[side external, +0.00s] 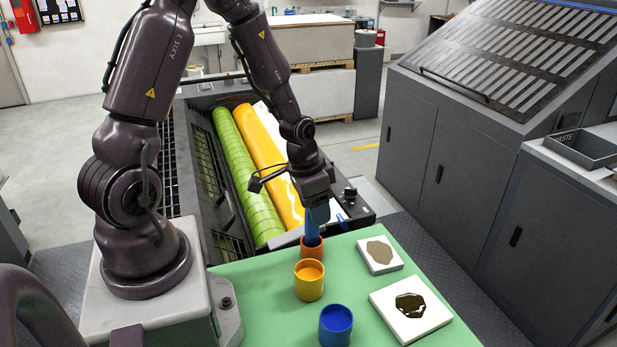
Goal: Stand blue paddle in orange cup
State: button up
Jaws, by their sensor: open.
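The blue paddle (311,229) stands roughly upright, its lower end inside the mouth of the orange cup (311,252) at the back of the green mat. My gripper (317,208) is right above the cup, pointing down, at the paddle's upper part. Its jaws are open; the fingertips are small and dark, so I cannot tell whether they touch the paddle. The paddle's bottom end is hidden by the cup wall.
A yellow cup (309,284) and a blue cup (336,326) stand nearer on the green mat (262,300). Two white slabs with a tan patch (392,268) and a dark patch (440,322) lie to the right. Green and yellow rollers (262,165) lie behind.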

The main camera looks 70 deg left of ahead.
notch_tip(320, 180, up, 11)
jog(key=s, duration=0.2)
jog(key=shift+a+f, duration=0.2)
jog(key=shift+a, duration=0.15)
jog(key=s+d+r+t, duration=0.1)
jog(key=s+d+r, duration=0.3)
jog(key=r, duration=0.3)
jog(key=s+d+r+t, duration=0.2)
jog(key=s+d+r, duration=0.2)
jog(key=d+r, duration=0.2)
jog(key=shift+s+d+r+t+y, duration=0.3)
jog(key=shift+s+d+r+y, duration=0.05)
jog(key=shift+d+r+y, duration=0.1)
